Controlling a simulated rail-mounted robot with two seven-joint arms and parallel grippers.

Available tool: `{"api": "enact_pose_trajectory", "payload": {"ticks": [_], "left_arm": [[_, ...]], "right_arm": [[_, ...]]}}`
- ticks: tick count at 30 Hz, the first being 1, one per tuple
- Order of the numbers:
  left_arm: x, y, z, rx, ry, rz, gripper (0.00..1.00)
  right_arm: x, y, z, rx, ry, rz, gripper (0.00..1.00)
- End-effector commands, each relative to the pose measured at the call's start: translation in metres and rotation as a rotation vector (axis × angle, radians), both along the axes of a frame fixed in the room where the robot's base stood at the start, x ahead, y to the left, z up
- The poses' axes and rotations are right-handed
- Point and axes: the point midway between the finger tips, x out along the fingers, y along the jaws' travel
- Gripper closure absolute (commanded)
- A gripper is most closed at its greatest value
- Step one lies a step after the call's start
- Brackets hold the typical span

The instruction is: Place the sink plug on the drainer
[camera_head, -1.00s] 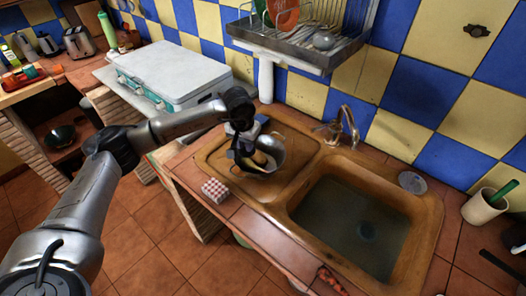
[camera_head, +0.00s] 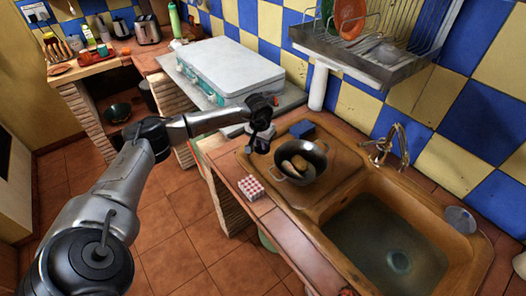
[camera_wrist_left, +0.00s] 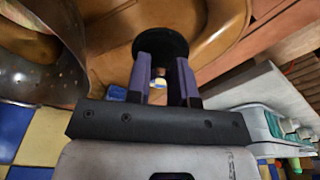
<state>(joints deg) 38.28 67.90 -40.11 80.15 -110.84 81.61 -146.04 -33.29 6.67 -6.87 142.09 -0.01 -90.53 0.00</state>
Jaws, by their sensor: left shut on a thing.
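My left gripper (camera_head: 257,142) is left of the metal pot, above the left end of the brown sink unit. In the left wrist view its two fingers (camera_wrist_left: 161,80) are shut on a dark round disc, which looks like the sink plug (camera_wrist_left: 160,43). The plug cannot be made out clearly in the head view. The sink's flat drainer (camera_head: 338,182) lies left of the basin (camera_head: 385,240), which holds murky water. A wire dish rack (camera_head: 385,62) hangs on the wall above. My right gripper is not in view.
The metal pot (camera_head: 318,172) holding potatoes stands on the drainer, with a blue block (camera_head: 302,129) behind it. A red-checked box (camera_head: 251,187) sits at the front edge. A faucet (camera_head: 385,150) stands behind the basin. A white case (camera_head: 232,68) lies on the counter at left.

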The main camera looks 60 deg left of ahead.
Motion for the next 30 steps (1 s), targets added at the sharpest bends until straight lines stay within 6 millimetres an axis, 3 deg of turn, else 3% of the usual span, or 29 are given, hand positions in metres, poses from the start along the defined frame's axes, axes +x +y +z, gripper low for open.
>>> {"api": "enact_pose_trajectory", "payload": {"ticks": [9,21,22,30], "left_arm": [[0.000,-0.001,-0.042,-0.001,0.002,0.001,1.00],[0.000,0.000,-0.046,0.000,0.001,0.000,1.00],[0.000,0.000,-0.045,0.000,0.001,0.000,0.76],[0.000,0.000,-0.045,0.000,0.001,0.000,0.53]], "right_arm": [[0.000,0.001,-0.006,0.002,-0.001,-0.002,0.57],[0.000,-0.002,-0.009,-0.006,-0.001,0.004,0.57],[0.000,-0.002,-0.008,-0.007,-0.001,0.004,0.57],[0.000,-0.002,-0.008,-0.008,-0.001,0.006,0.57]]}}
